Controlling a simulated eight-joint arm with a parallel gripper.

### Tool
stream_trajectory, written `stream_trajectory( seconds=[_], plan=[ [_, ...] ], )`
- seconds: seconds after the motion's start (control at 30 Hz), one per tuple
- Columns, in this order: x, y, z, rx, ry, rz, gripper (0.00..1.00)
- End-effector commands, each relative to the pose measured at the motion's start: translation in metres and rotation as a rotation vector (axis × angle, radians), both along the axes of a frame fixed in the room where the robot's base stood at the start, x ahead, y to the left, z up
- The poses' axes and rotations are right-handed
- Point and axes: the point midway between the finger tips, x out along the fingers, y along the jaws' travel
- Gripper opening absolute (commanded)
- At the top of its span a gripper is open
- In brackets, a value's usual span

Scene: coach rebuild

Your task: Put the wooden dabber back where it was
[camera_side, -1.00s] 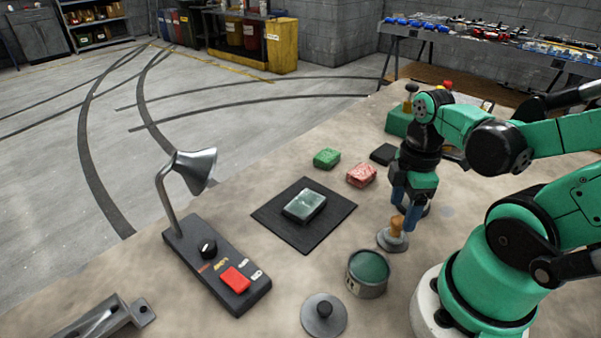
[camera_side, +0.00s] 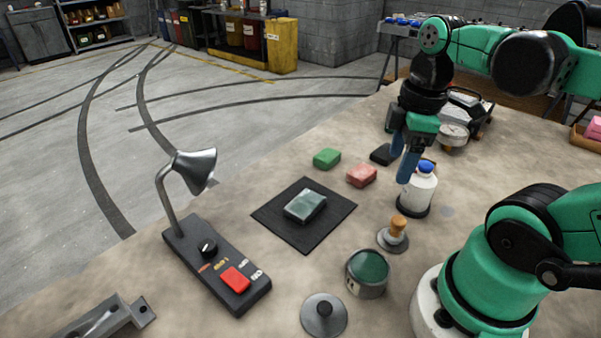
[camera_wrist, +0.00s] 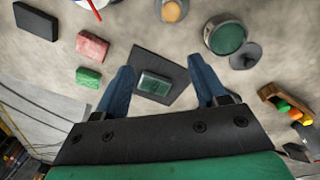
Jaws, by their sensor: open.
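The wooden dabber (camera_side: 398,226) stands upright on a round grey metal dish (camera_side: 384,241), between the white bottle and the green-topped tin. In the wrist view the dabber (camera_wrist: 171,11) is at the top edge, partly cut off. My gripper (camera_side: 397,155) is open and empty, raised above the table behind the dabber and apart from it. In the wrist view my gripper (camera_wrist: 161,68) shows its two blue fingers spread wide, with nothing between them but the view of the table below.
A white bottle with a blue cap (camera_side: 418,187) stands close to my gripper. A green-topped tin (camera_side: 367,273), a knobbed lid (camera_side: 323,316), a black mat (camera_side: 270,215) bearing a green block, sponges and a lamp (camera_side: 195,170) lie around. Bare table lies right of the dabber.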

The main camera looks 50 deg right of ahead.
Motion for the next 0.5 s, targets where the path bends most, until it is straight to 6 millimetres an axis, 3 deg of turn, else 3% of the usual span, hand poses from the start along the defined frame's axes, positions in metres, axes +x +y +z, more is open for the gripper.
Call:
stream_trajectory(
  seconds=[0.23,0.4,0.5],
  plan=[
    [0.065,0.041,-0.012,0.081,-0.36,-0.392,0.65],
    [0.086,0.065,-0.01,0.216,-0.495,-0.561,0.65],
    [0.089,0.07,-0.009,0.248,-0.517,-0.598,0.65]
  ],
)
